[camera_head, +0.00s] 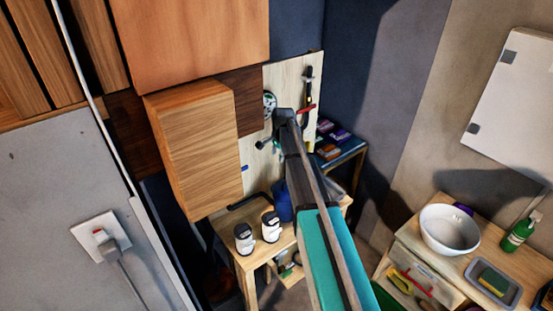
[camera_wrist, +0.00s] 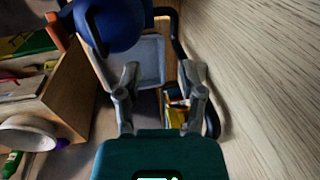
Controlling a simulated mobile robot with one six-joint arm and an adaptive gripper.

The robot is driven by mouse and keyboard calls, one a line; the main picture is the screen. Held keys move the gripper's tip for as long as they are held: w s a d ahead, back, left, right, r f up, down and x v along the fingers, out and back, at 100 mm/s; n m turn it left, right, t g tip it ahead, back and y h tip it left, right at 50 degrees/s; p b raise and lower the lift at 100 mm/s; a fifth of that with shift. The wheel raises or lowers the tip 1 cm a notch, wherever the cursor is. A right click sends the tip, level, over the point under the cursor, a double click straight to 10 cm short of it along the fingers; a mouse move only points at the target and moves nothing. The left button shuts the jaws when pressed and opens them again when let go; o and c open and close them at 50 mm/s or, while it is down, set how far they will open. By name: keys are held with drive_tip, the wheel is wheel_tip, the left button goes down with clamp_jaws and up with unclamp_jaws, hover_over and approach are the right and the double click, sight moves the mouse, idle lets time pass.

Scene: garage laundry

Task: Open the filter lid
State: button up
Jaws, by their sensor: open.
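My gripper (camera_wrist: 160,80) is open in the wrist view, its two grey fingers spread apart with nothing visible between them. A blue rounded object with a dark rim (camera_wrist: 112,22) is beyond the fingers, up and left of them, and appears apart from them. A blue object also stands on the wooden bench in the head view (camera_head: 283,203), partly behind my arm. I cannot tell whether it bears the filter lid, and no lid is clearly identifiable. The fingers are not clearly seen in the head view.
Two white jars with dark tops (camera_head: 258,232) stand on the wooden bench (camera_head: 251,261). A wooden cabinet (camera_head: 195,145) overhangs it on the left. A pegboard with tools (camera_head: 312,85) is behind. A white bowl (camera_head: 449,229) and green bottle (camera_head: 518,235) stand at right. A dark curved bar (camera_wrist: 178,40) runs close by the right finger.

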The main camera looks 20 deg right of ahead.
wheel_tip(320, 180, up, 9)
drive_tip(key=s+p, duration=0.1)
drive_tip(key=p, duration=0.7)
drive_tip(key=shift+s+d, duration=0.25)
drive_tip(key=shift+f, duration=0.1)
drive_tip(key=c, duration=0.4)
drive_tip(key=shift+s+d+f, duration=0.1)
drive_tip(key=shift+s, duration=0.05)
drive_tip(key=shift+c, duration=1)
drive_tip(key=shift+s+d+f+m, duration=0.1)
drive_tip(key=shift+s+f+m, duration=0.15)
drive_tip(key=shift+m, duration=0.25)
clamp_jaws()
drive_tip(key=s+d+f+m+t+b, duration=0.1)
drive_tip(key=s+d+f+m+b, duration=0.4)
drive_tip(key=m, duration=1.2)
drive_tip(key=shift+s+f+b, duration=2.4)
drive_tip(key=shift+s+b, duration=0.4)
drive_tip(key=shift+s, duration=0.45)
